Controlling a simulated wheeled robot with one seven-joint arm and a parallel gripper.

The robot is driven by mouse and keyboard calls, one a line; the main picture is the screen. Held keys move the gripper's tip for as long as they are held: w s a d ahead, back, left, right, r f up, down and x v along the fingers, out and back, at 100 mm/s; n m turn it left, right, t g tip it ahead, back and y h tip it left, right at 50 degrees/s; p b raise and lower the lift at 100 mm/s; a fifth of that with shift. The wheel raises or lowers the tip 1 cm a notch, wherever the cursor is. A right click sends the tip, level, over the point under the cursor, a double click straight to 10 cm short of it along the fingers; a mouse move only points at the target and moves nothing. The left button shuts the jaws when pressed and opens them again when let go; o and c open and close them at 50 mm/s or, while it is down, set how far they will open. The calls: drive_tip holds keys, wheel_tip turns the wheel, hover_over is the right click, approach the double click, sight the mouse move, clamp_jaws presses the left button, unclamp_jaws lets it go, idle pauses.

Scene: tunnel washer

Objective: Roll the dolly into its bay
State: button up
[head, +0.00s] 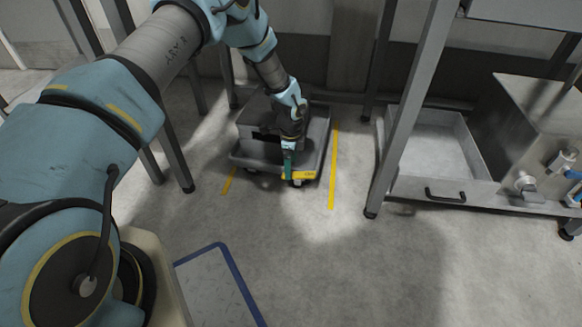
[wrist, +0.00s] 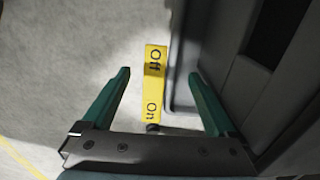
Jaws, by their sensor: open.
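The dolly (head: 318,150) is a low grey platform on casters, with a dark grey box (head: 258,118) on it. It stands on the floor between two yellow floor lines, under a metal frame. The right line (head: 333,170) runs clear of it; the left line (head: 228,182) meets its left edge. A yellow brake pedal (wrist: 155,85) marked "Off" and "On" sticks out from the dolly's front edge. My gripper (head: 288,160) points down at that edge. In the wrist view its green fingers are open, apart on either side of the pedal; contact is not visible.
A metal table with a shallow tray (head: 440,150) and a black handle (head: 445,196) stands to the right, its leg (head: 390,150) near the right line. Frame legs stand left and behind. A blue-edged panel (head: 215,285) is at the bottom. Floor at front right is clear.

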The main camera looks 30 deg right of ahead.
wheel_tip(320, 180, up, 8)
drive_tip(key=p, duration=0.2)
drive_tip(key=shift+r, duration=0.1)
idle(0.4)
drive_tip(key=w+a+r+n, duration=0.3)
drive_tip(key=a+r+n, duration=0.3)
drive_tip(key=a+r, duration=0.5)
drive_tip(key=w+a+r+n, duration=0.4)
drive_tip(key=a+r+n, duration=0.35)
drive_tip(key=a, duration=0.55)
drive_tip(key=s+a+r+n+t, duration=0.1)
drive_tip(key=s+a+r+n, duration=0.45)
drive_tip(key=a, duration=0.35)
drive_tip(key=s+a+r+n+t, duration=0.1)
drive_tip(key=s+a+r+n, duration=0.45)
drive_tip(key=a, duration=0.35)
wheel_tip(320, 180, up, 37)
drive_tip(key=n+p, duration=0.1)
drive_tip(key=p, duration=3.7)
drive_tip(key=shift+s+a, duration=0.3)
